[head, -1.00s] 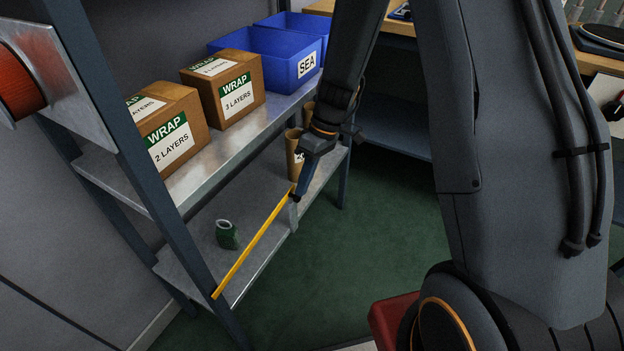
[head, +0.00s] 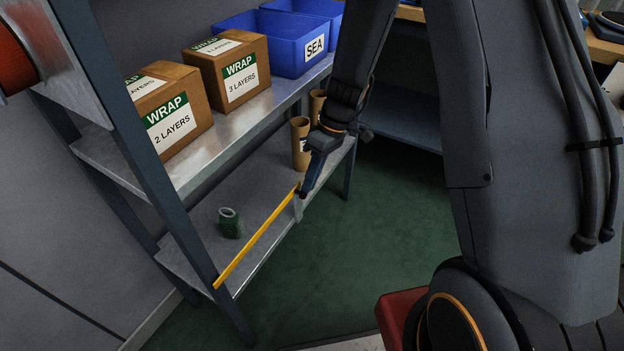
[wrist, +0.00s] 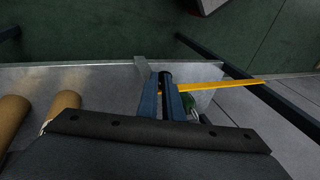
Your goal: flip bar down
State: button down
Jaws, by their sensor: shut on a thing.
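The yellow bar (head: 256,237) runs along the front of the lower shelf, from the near left post to a short metal upright (head: 298,208) at the shelf's front edge. It slopes slightly in the head view and also shows in the wrist view (wrist: 220,85). My gripper (head: 302,191) is shut on the bar's far end, close to the upright. In the wrist view my gripper (wrist: 168,80) points at the shelf edge with the bar leaving it to the right. The exact contact between the fingers and the bar is small and partly hidden.
Above are two WRAP boxes (head: 170,115) and blue bins (head: 275,42). Green floor (head: 400,220) in front of the shelf is clear.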

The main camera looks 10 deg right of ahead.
jog(key=w+d+f+p+v, duration=0.1)
jog(key=p+v, duration=0.2)
jog(key=v, duration=1.1)
jog(key=s+a+r+m+t+h, duration=0.15)
jog(key=s+r, duration=0.25)
jog(key=s, duration=0.4)
jog(key=s+a+r+m+h, duration=0.1)
jog(key=s+a+r+m, duration=0.2)
jog(key=s, duration=0.5)
jog(key=s+r+m+t+h, duration=0.1)
jog(key=s+r+m, duration=0.2)
jog(key=s+r, duration=0.4)
jog(key=s+d+r+m+p, duration=0.1)
jog(key=d+r+p, duration=0.4)
jog(key=p, duration=0.9)
jog(key=shift+s+d+r+m+h, duration=0.35)
jog(key=shift+d+m, duration=0.3)
jog(key=shift+d, duration=0.7)
jog(key=shift+g, duration=0.25)
